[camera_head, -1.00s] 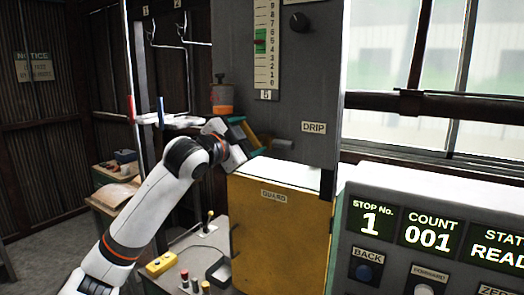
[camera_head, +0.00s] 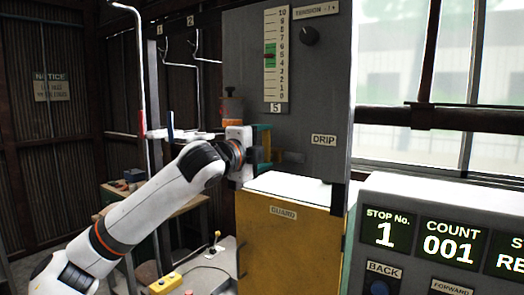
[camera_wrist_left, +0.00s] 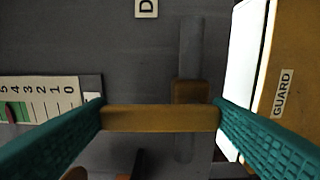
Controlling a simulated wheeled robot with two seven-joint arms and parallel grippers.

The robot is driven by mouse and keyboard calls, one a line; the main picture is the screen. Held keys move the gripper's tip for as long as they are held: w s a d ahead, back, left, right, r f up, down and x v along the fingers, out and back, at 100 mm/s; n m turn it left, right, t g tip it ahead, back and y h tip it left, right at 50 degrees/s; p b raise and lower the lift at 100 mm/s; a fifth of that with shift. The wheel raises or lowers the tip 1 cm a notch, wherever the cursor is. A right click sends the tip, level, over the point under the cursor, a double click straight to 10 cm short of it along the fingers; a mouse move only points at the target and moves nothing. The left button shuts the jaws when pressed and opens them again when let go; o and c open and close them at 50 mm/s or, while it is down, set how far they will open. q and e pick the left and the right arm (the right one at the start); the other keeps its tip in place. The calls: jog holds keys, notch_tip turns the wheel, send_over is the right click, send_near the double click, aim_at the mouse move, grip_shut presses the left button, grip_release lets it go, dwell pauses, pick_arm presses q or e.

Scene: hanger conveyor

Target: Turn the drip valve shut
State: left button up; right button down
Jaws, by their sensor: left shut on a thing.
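The drip valve's brass-coloured handle (camera_wrist_left: 160,118) lies between the teal finger pads of my left gripper (camera_wrist_left: 160,120) in the left wrist view. The gripper is shut on it, with a pad at each end. The handle sits crosswise to the grey pipe (camera_wrist_left: 190,48). In the head view my left gripper (camera_head: 264,150) is at the grey panel's left part, its fingers one above the other, with the handle (camera_head: 267,147) partly seen between them. The DRIP label (camera_head: 324,140) is to its right. My right gripper is not in view.
A yellow guard box (camera_head: 285,240) with a white top stands just below the gripper. An orange oiler-like container (camera_head: 233,107) is close above it. A control console (camera_head: 440,205) is at the right. Hanger rods (camera_head: 140,70) stand behind my left arm.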

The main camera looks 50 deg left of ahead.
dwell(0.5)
pick_arm(q)
jog(key=o, duration=1.3)
jog(key=shift+o, duration=0.5)
jog(key=shift+s, duration=0.1)
jog(key=b+v, duration=0.6)
jog(key=v, duration=0.5)
jog(key=shift+s+d+b, duration=0.2)
jog(key=shift+s+b, duration=0.15)
jog(key=shift+s, duration=0.05)
jog(key=shift+f, duration=0.1)
